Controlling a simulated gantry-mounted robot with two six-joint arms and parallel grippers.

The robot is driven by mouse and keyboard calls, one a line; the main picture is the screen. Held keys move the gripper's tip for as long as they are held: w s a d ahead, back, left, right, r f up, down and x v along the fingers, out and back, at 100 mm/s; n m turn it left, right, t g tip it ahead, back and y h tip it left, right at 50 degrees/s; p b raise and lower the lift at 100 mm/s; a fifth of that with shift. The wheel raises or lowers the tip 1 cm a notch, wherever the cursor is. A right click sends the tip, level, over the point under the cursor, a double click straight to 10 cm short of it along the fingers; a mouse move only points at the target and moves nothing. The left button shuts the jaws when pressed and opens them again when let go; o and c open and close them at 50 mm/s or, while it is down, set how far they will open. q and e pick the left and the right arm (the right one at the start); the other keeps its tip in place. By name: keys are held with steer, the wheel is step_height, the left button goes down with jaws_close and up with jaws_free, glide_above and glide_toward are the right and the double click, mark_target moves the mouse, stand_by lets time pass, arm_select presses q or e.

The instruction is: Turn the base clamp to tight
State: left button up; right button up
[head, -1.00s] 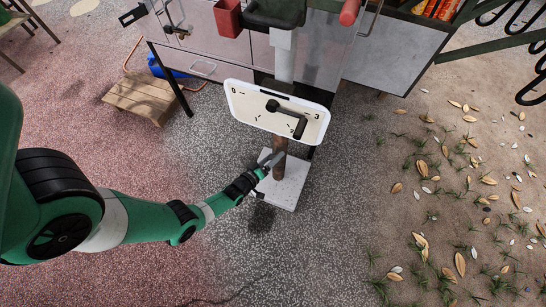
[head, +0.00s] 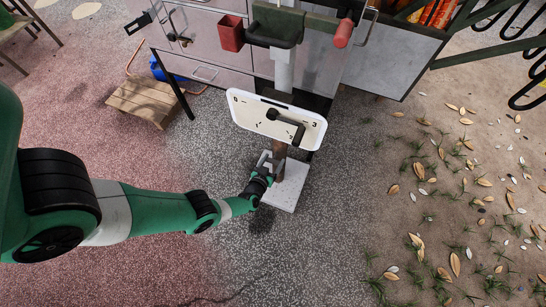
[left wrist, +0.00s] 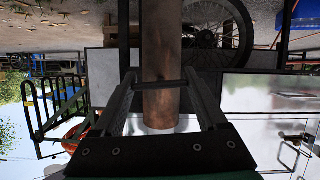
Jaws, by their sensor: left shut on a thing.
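A brown post (head: 279,150) rises from a pale square base plate (head: 291,190) on the floor. A white-rimmed panel (head: 240,115) with a dark lever (head: 296,125) and printed marks sits above the post and hides its upper part. My left gripper (head: 272,160) is low at the post, just above the base plate. In the left wrist view the post (left wrist: 161,45) stands between and behind my gripper's two fingers (left wrist: 160,82). A thin dark bar, apparently the base clamp's handle (left wrist: 160,85), spans between the fingertips across the post. The clamp's body is hard to make out. My right gripper is out of view.
A grey cabinet (head: 208,75) with drawers stands behind the panel. A red container (head: 231,34) and a red-handled part (head: 343,33) sit above. A wooden step (head: 143,98) is at the left. The speckled floor in front is clear.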

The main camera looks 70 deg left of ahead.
arm_select(q)
steer(key=shift+m+g+y, duration=0.3)
steer(key=shift+m, duration=0.1)
stand_by(0.3)
steer(key=o, duration=1.3)
steer(key=shift+r, duration=0.1)
steer(key=p+v, duration=0.7)
steer(key=v, duration=0.4)
steer(key=shift+s+d, duration=0.2)
steer(key=shift+s, duration=0.05)
steer(key=shift+r, duration=0.1)
